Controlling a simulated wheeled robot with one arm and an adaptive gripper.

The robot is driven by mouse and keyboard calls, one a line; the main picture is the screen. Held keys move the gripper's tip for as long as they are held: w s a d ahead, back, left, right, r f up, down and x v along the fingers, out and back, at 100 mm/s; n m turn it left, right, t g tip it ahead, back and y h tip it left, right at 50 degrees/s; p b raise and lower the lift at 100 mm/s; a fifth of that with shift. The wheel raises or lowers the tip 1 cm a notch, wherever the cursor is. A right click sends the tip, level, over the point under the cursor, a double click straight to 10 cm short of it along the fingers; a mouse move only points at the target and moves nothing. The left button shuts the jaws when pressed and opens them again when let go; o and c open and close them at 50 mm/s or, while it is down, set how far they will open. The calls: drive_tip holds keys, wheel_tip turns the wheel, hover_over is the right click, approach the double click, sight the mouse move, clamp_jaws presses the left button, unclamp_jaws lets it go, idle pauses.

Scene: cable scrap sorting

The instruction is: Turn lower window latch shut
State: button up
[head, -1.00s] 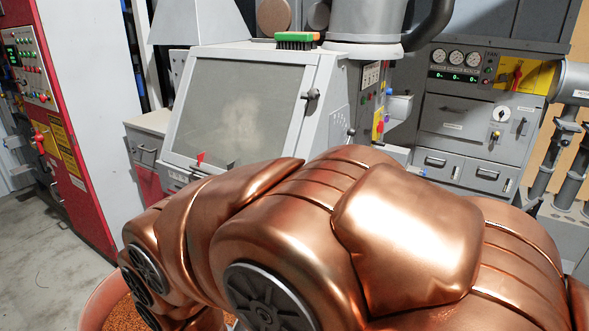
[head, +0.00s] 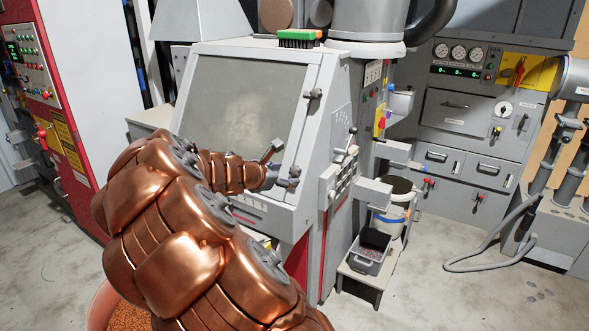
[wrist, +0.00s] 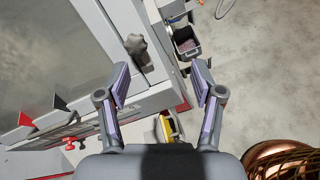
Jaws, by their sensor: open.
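The lower window latch is a dark grey knob (wrist: 137,48) on the light frame at the window's right edge in the wrist view. In the head view the lower latch (head: 295,171) is small and close beside my gripper (head: 279,165). My gripper (wrist: 160,78) is open and empty, its two fingers spread. The latch shows beyond the fingertips, nearer the left finger; I cannot tell whether they touch. The window (head: 243,105) is a cloudy pane in a grey cabinet. The upper latch (head: 314,95) is on the same right edge.
A green-and-orange brush (head: 298,39) lies on top of the cabinet. Levers (head: 351,142) stick out on the cabinet's right side. A dark bin (head: 372,250) stands on a small stand, with a bucket (head: 398,206) behind it. Floor to the right is largely clear.

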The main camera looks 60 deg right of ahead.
sight(293, 171)
drive_tip(key=shift+w+d+f+n+t+p, duration=0.15)
drive_tip(key=shift+w+d+f+n+p, duration=0.25)
drive_tip(key=shift+w+d+f+n, duration=1.05)
drive_tip(key=shift+d+f+n+t+p, duration=0.2)
drive_tip(key=shift+d+f+p, duration=0.25)
drive_tip(key=shift+d, duration=2.05)
drive_tip(key=shift+w+d+f+n+t+p, duration=0.15)
drive_tip(key=shift+w+d+f+n+p, duration=0.2)
drive_tip(key=shift+w+d+f+n, duration=1.1)
drive_tip(key=shift+s+d+r+m, duration=0.45)
drive_tip(key=shift+s+d+m, duration=0.05)
drive_tip(key=shift+s+m, duration=0.25)
drive_tip(key=c, duration=1.2)
